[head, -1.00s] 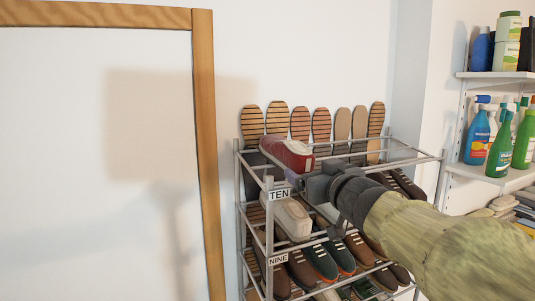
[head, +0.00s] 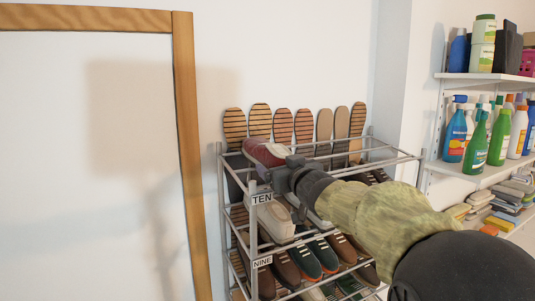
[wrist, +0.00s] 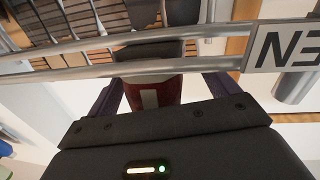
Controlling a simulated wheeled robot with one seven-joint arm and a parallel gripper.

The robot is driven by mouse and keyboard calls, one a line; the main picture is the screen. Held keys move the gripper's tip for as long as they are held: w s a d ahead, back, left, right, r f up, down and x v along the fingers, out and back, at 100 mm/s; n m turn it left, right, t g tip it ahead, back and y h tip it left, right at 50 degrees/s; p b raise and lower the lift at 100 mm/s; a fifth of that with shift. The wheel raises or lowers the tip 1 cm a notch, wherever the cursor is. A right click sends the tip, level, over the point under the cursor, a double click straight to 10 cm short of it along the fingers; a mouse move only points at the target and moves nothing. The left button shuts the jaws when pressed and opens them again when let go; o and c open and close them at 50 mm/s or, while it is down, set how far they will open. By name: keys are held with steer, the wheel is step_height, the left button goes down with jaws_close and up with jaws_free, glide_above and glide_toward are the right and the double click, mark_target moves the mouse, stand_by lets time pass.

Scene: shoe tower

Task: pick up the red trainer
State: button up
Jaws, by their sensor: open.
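The red trainer (head: 262,152) lies on the top tier of the metal shoe rack (head: 222,190), at its left end above the TEN label. My gripper (head: 284,170) is at the trainer's near end and hides part of it in the head view. In the wrist view the red trainer (wrist: 170,90), with a pale patch, shows between the two fingers of my gripper (wrist: 160,94). The fingers are open, one on each side of it, with a visible gap.
Upright brown soles (head: 260,122) stand along the rack's back. Pale shoes (head: 275,220) and dark shoes (head: 305,255) fill the lower tiers. Rack rails run close to my gripper. Shelves with bottles (head: 500,135) stand at the right; a wooden frame (head: 186,130) is at the left.

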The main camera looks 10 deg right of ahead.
steer(key=shift+w+a, duration=0.15)
steer(key=shift+w, duration=0.55)
steer(key=shift+s, duration=0.15)
steer(key=c, duration=1.2)
step_height(320, 180, up, 12)
steer(key=p, duration=0.5)
steer(key=shift+f, duration=0.2)
steer(key=shift+c, duration=0.2)
step_height(320, 180, up, 16)
steer(key=shift+r, duration=0.25)
